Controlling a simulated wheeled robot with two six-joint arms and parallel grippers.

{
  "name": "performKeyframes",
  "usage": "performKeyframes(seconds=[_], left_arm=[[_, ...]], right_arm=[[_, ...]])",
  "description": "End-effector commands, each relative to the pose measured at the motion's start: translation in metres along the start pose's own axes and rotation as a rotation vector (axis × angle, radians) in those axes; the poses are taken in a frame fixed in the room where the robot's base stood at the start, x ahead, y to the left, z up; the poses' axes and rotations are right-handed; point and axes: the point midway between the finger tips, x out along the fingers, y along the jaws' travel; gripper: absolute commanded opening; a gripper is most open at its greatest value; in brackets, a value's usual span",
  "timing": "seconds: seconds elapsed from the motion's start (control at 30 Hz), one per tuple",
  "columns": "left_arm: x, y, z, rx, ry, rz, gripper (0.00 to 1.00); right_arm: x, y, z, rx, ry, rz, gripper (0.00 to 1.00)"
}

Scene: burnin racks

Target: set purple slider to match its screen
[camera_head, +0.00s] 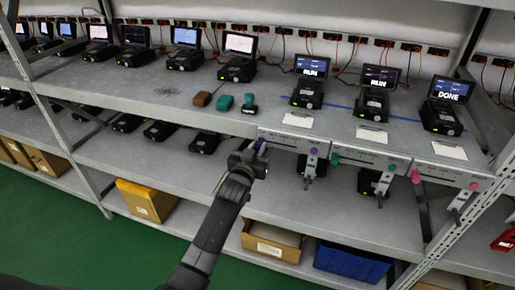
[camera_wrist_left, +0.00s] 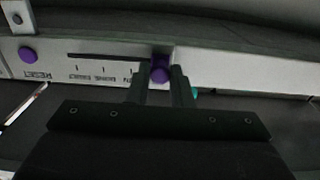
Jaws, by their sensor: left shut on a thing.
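The purple slider knob (camera_wrist_left: 160,73) sits between the fingertips of my left gripper (camera_wrist_left: 159,90), which is shut on it. In the wrist view it is at the right end of the visible slot (camera_wrist_left: 105,57), by a partly hidden label. In the head view my left gripper (camera_head: 258,150) is at the left end of the panel (camera_head: 285,139) on the shelf's front edge, and the purple knob (camera_head: 260,145) shows by its tip. A round purple button (camera_wrist_left: 28,54) is by the RESET label. The screen (camera_head: 312,66) above this panel reads RUN. My right gripper is not in view.
Panels with a teal knob (camera_head: 334,159) and a pink button (camera_head: 474,186) are to the right. Their screens read RUN (camera_head: 380,77) and DONE (camera_head: 451,90). A brown block (camera_head: 200,99) and teal objects (camera_head: 225,102) lie on the shelf. Boxes (camera_head: 146,199) stand below.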

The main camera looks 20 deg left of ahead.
Motion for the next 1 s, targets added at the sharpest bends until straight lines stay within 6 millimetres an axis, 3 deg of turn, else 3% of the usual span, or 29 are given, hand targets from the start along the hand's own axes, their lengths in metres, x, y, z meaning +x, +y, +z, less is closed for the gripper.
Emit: performKeyframes(seconds=[0.13,0.37,0.63,0.67,0.8,1.0], left_arm=[[0.0,0.006,0.002,0.0,0.0,0.001,0.0],[0.0,0.035,0.003,-0.001,-0.002,0.002,0.0],[0.0,0.035,0.001,0.001,-0.004,0.001,0.0],[0.0,0.035,0.001,0.001,-0.004,0.001,0.23],[0.0,0.035,0.001,0.001,-0.003,0.001,0.4],[0.0,0.035,0.001,0.001,-0.002,0.002,0.4]], right_arm=[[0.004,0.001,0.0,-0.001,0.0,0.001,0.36],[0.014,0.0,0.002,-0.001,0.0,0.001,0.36],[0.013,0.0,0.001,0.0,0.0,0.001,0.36],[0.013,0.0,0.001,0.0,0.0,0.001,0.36],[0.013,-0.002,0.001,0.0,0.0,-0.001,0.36],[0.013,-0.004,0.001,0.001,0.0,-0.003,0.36]])
